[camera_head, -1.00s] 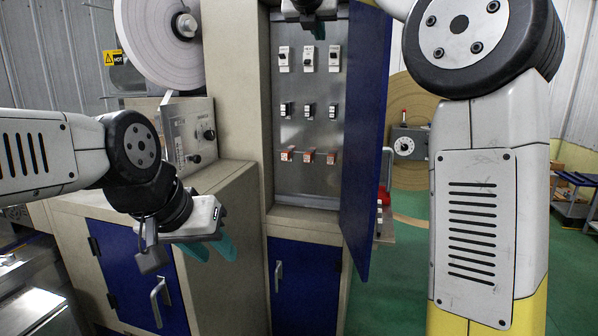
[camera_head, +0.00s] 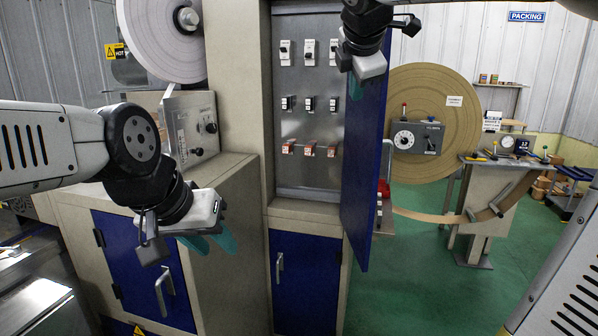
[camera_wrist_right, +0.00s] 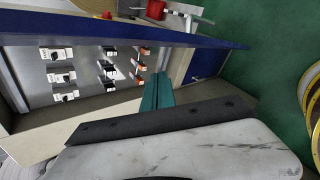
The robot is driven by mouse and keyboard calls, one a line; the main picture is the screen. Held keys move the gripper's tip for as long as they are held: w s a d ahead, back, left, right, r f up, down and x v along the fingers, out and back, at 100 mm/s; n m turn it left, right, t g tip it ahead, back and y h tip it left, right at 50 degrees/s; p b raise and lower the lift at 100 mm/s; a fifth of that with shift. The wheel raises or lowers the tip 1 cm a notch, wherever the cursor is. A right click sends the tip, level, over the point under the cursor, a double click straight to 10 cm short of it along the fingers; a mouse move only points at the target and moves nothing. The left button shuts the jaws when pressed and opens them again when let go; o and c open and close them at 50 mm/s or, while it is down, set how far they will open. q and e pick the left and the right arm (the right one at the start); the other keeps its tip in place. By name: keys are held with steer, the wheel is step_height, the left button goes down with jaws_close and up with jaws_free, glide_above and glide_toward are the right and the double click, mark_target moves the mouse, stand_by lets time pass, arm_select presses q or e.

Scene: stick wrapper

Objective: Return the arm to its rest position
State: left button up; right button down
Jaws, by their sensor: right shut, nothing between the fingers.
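My left gripper (camera_head: 212,242) hangs at the left in the head view, in front of the beige and blue machine base, with its two teal fingers a little apart and nothing between them. My right gripper (camera_head: 356,86) is at the top of the head view, in front of the upper part of the open blue cabinet door (camera_head: 366,150). In the right wrist view its teal fingers (camera_wrist_right: 157,92) are together and hold nothing. The switch panel (camera_head: 308,110) with rows of switches is behind and left of it, and also shows in the right wrist view (camera_wrist_right: 85,80).
A control box with a dial (camera_head: 418,139) stands before a big tan roll (camera_head: 440,90) at the right. A stand with gauges (camera_head: 490,185) is further right. A white roll (camera_head: 160,35) is at upper left. Green floor (camera_head: 410,280) is clear at lower right.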

steer(key=s+d+f+m+g+y, duration=0.2)
steer(key=s+f+m+g+y, duration=0.1)
steer(key=s+f+m, duration=1.7)
step_height(320, 180, down, 3)
steer(key=shift+s+f+g+y, duration=0.15)
steer(key=shift+s+g+y, duration=0.15)
steer(key=shift+s, duration=0.9)
